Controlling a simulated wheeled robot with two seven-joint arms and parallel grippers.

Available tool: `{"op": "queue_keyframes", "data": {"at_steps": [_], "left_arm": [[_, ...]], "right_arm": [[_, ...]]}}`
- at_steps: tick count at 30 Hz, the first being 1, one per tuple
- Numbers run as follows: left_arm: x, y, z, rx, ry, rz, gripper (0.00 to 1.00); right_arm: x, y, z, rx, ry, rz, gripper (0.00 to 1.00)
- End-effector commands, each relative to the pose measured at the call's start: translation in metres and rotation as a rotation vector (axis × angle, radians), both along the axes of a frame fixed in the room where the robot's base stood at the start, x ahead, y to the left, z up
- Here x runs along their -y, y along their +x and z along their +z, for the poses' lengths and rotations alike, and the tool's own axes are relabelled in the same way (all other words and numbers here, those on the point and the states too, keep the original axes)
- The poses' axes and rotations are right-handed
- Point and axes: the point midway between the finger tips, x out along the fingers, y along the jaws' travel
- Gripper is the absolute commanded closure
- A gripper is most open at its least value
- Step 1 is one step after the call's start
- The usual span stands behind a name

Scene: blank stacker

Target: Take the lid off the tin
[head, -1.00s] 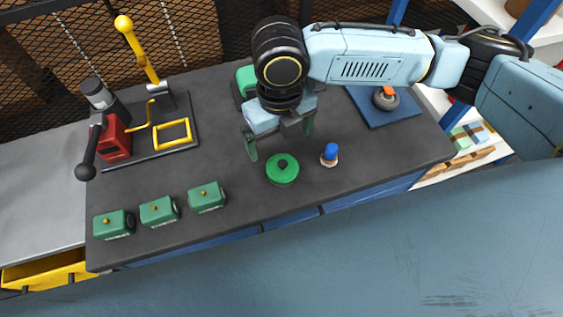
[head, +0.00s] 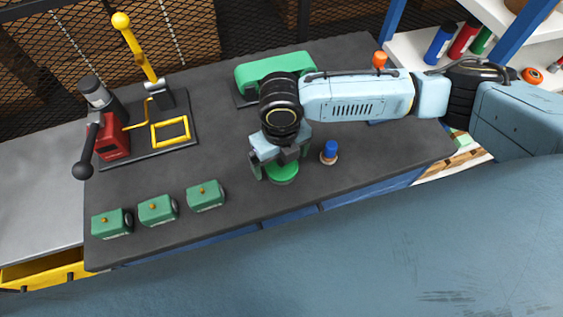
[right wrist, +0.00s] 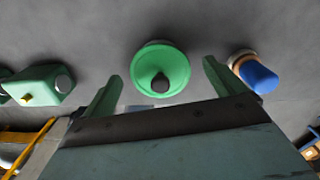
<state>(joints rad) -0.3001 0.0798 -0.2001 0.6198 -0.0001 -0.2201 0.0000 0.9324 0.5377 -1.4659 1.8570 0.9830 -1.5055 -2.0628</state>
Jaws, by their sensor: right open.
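The round green tin (head: 284,176) stands on the dark bench top near its front edge, partly hidden under my right gripper in the head view. My right gripper (head: 281,163) is open and empty, pointing down over the tin. In the right wrist view the two green fingers (right wrist: 163,76) stand wide apart, one on each side of the lid, and appear not to touch it. My left gripper is not in view.
A blue-topped object (head: 330,152) stands close to the right of the tin. Several green boxes (head: 206,195) line the front left. A lever device (head: 150,130) stands at the back left. A green rounded machine (head: 270,68) is behind the arm.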

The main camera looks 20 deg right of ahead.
Motion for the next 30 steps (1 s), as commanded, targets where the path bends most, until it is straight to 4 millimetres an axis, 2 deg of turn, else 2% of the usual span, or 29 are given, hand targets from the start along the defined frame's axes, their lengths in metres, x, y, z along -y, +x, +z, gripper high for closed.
{"op": "queue_keyframes", "data": {"at_steps": [2,12,21,26,30], "left_arm": [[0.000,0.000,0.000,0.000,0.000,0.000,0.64],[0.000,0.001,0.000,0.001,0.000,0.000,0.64],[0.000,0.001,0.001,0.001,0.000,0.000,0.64],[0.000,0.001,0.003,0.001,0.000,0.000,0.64],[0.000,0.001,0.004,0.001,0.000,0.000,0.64]], "right_arm": [[0.000,0.000,0.000,0.000,0.000,0.000,0.07],[0.000,0.000,0.001,0.000,0.000,0.000,0.52],[0.000,0.001,0.006,0.002,0.001,0.000,0.52],[-0.001,0.001,0.033,0.004,0.003,0.002,0.52],[-0.001,0.002,0.062,0.005,0.002,0.001,0.52]]}}
